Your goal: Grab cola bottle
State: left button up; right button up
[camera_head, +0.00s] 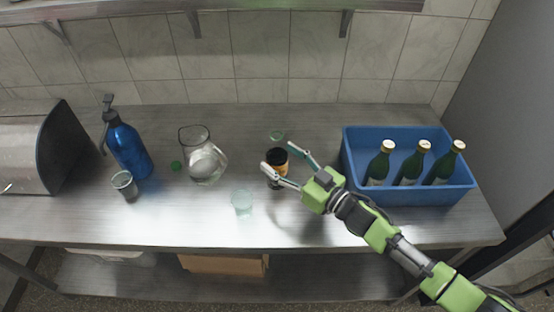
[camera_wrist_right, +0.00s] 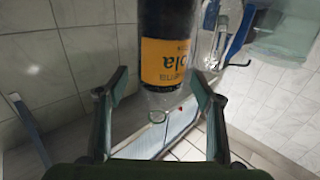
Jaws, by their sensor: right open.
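The cola bottle (camera_head: 276,157) stands upright on the metal counter, dark with a yellow-orange label. In the right wrist view the cola bottle (camera_wrist_right: 167,60) fills the upper middle, with the letters "ola" showing upside down on its label. My right gripper (camera_head: 284,161) reaches in from the right with its fingers spread, one on each side of the bottle. The right wrist view shows the two fingers (camera_wrist_right: 160,88) apart, with the bottle between or just beyond their tips; contact cannot be told. My left gripper is not in view.
A blue crate (camera_head: 409,197) with green bottles (camera_head: 412,167) stands to the right. A glass pitcher (camera_head: 203,160), clear glasses (camera_head: 242,201), a metal cup (camera_head: 125,185) and a blue spray bottle (camera_head: 128,147) stand left. The counter's front middle (camera_head: 190,225) is clear.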

jog(key=shift+x, duration=1.05)
jog(key=shift+s, duration=0.1)
jog(key=c, duration=1.5)
jog(key=shift+r, duration=0.25)
